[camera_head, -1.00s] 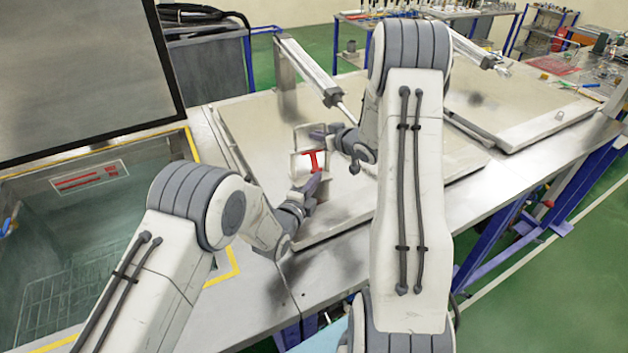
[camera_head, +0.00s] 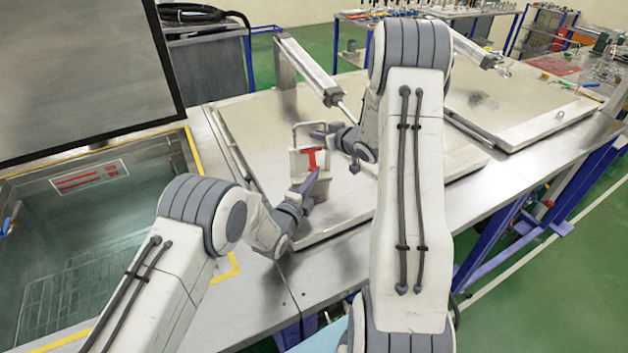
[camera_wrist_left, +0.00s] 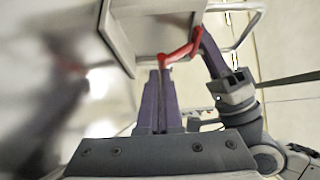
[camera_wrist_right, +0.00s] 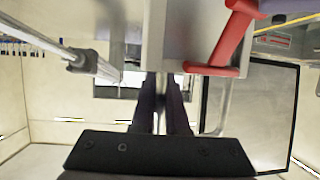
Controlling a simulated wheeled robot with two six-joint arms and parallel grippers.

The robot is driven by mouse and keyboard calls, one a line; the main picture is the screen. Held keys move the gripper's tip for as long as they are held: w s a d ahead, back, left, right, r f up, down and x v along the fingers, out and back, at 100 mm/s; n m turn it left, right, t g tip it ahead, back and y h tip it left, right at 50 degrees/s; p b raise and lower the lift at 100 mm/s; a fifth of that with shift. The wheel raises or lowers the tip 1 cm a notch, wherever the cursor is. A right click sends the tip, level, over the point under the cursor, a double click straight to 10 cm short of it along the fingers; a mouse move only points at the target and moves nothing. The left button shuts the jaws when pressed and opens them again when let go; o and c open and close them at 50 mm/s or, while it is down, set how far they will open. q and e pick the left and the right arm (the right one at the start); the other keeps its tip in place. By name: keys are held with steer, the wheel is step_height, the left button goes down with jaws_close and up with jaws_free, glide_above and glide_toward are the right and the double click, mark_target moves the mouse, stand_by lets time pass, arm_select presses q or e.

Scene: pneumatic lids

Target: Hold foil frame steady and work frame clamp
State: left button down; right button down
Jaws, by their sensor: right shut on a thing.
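The foil frame (camera_head: 300,161) is a small pale, boxy frame with a grey wire loop at its far end, over the flat metal lid. A red clamp handle (camera_head: 312,158) sits across its near side; it also shows in the right wrist view (camera_wrist_right: 232,42). My right gripper (camera_head: 320,132) is shut on the frame's wire loop at the far end. My left gripper (camera_head: 314,182) is at the near end of the red handle. In the left wrist view its fingers (camera_wrist_left: 158,75) are close together with the handle's end at their tips; whether they grip it is unclear.
A metal lid (camera_head: 262,115) lies under the frame, with a pneumatic cylinder (camera_head: 308,70) behind it. An open tank (camera_head: 90,240) with yellow edging is at left, below a raised dark lid (camera_head: 80,70). Another lid (camera_head: 500,105) lies at right.

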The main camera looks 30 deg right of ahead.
arm_select(q)
steer(key=shift+s, duration=0.1)
arm_select(e)
steer(key=shift+f, duration=0.1)
arm_select(q)
steer(key=shift+s, duration=0.35)
steer(key=s, duration=0.3)
steer(key=shift+a+f, duration=0.2)
steer(key=shift+a, duration=0.1)
steer(key=v, duration=1)
steer(key=shift+a+f, duration=0.1)
steer(key=shift+f, duration=0.05)
arm_select(e)
steer(key=c, duration=0.8)
jaws_free()
steer(key=shift+c, duration=0.2)
steer(key=shift+s, duration=0.1)
